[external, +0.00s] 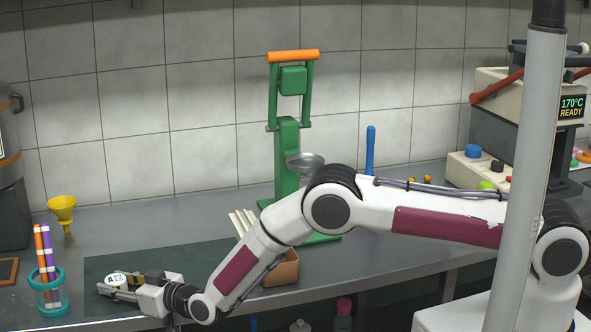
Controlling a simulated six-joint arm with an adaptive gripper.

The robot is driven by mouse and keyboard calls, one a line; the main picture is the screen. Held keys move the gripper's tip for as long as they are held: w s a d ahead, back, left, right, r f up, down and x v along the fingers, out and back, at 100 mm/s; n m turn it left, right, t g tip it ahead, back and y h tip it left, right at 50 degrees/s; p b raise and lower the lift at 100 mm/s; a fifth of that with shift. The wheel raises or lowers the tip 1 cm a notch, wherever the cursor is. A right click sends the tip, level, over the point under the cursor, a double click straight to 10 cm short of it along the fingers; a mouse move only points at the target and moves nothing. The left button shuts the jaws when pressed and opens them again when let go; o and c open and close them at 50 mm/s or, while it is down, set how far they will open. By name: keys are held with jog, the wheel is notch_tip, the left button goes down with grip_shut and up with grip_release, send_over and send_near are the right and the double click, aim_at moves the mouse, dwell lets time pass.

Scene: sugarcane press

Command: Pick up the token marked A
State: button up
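A small white round token (113,280) with dark marking shows at the left part of the dark green mat (205,259). The marking seems to begin with an A but is too small to read surely. My gripper (112,284) is low over the mat, pointing left, with its fingertips right around the token. One finger shows on the near side of the token and one on the far side. I cannot tell whether the fingers touch it, or whether it rests on the mat.
A teal-rimmed holder (48,304) with orange and purple tubes stands left of my gripper. A yellow funnel (62,208) is behind it. A green press (288,150) and a machine reading 170°C READY (572,107) stand farther back.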

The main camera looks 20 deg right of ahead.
aim_at(115, 279)
jog(key=shift+r, duration=0.1)
jog(key=shift+r, duration=4.95)
